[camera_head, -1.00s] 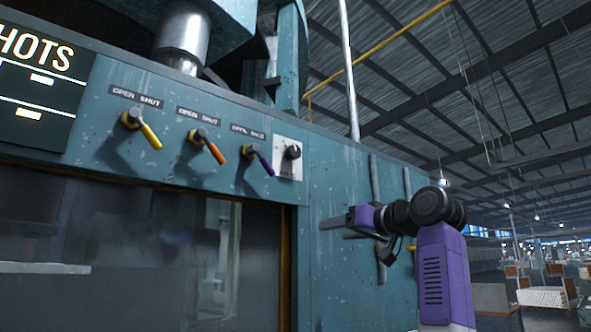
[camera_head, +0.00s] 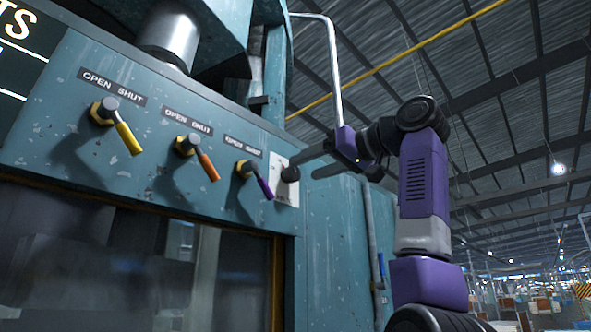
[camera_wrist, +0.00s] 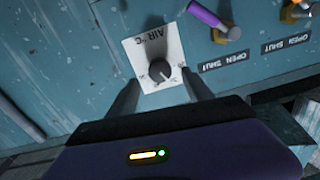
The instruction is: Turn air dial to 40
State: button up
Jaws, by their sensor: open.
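The air dial is a dark round knob (camera_head: 290,174) on a white plate (camera_head: 283,193) at the right end of the teal panel. In the wrist view the knob (camera_wrist: 160,70) sits low on the plate (camera_wrist: 150,48), which reads "AIR °C" and appears turned round. The knob has a pale mark; the scale numbers are too small to read. My gripper (camera_head: 306,166) is open at the dial. In the wrist view its two dark fingers (camera_wrist: 160,80) point at the plate, one on each side of the knob. I cannot tell whether either finger touches it.
Left of the dial are a purple lever (camera_head: 265,187), an orange lever (camera_head: 208,166) and a yellow lever (camera_head: 128,138), with OPEN SHUT labels above them. A vertical pipe (camera_head: 370,245) runs down the panel right of the dial. A glass window lies below the levers.

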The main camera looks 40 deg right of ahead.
aim_at(296, 173)
jog(key=shift+w+a+p, duration=0.15)
jog(key=shift+w+p, duration=0.25)
jog(key=shift+w, duration=1.6)
grip_shut()
jog(key=shift+m, duration=0.5)
jog(key=m+p, duration=0.1)
jog(key=m, duration=0.2)
jog(key=shift+m, duration=0.4)
jog(key=m+p, duration=0.1)
jog(key=m, duration=0.4)
jog(key=shift+f, duration=0.1)
